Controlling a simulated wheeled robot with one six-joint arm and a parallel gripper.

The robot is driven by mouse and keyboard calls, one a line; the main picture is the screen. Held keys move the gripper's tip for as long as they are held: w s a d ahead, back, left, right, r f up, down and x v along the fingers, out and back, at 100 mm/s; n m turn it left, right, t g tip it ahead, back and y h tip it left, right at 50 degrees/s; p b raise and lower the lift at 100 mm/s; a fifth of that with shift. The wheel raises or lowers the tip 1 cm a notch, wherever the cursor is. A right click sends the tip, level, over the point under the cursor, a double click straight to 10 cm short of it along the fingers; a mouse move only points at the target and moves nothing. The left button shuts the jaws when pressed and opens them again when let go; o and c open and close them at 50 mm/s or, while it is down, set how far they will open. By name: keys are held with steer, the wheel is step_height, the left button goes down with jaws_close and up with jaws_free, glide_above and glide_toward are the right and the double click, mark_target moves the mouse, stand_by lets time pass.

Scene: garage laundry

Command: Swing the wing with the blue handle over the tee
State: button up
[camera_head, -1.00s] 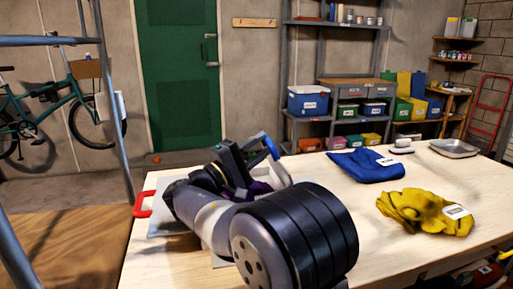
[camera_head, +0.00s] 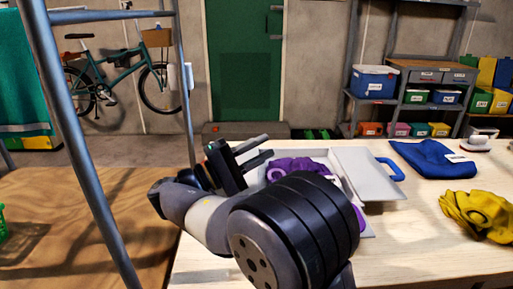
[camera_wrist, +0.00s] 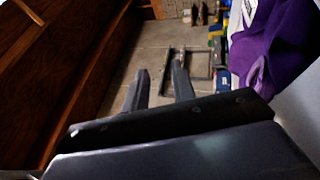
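The purple tee (camera_head: 290,166) lies on the grey folding board (camera_head: 318,154), partly hidden behind my arm. The wing (camera_head: 362,172) with the blue handle (camera_head: 391,169) extends to the right of the tee, with the handle on its right side. I cannot tell whether the wing is quite flat. My gripper (camera_head: 262,152) is above the left side of the board, with its fingers apart and nothing between them. In the wrist view the open fingers (camera_wrist: 160,85) point past the tee (camera_wrist: 275,45), which is to their right.
A blue folded cloth (camera_head: 434,158) and a yellow cloth (camera_head: 480,214) lie to the right on the table (camera_head: 415,240). A grey metal post (camera_head: 75,140) stands at the left. A shelf with bins (camera_head: 420,98) and a green door (camera_head: 243,70) are behind.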

steer(key=shift+s+a, duration=0.1)
steer(key=shift+a, duration=0.15)
steer(key=d+f+b+x, duration=0.1)
steer(key=f+b+x, duration=0.1)
steer(key=x, duration=1.4)
steer(key=shift+w+d+f, duration=0.2)
steer(key=shift+w+f, duration=0.15)
steer(key=shift+f, duration=0.25)
steer(key=shift+a, duration=0.1)
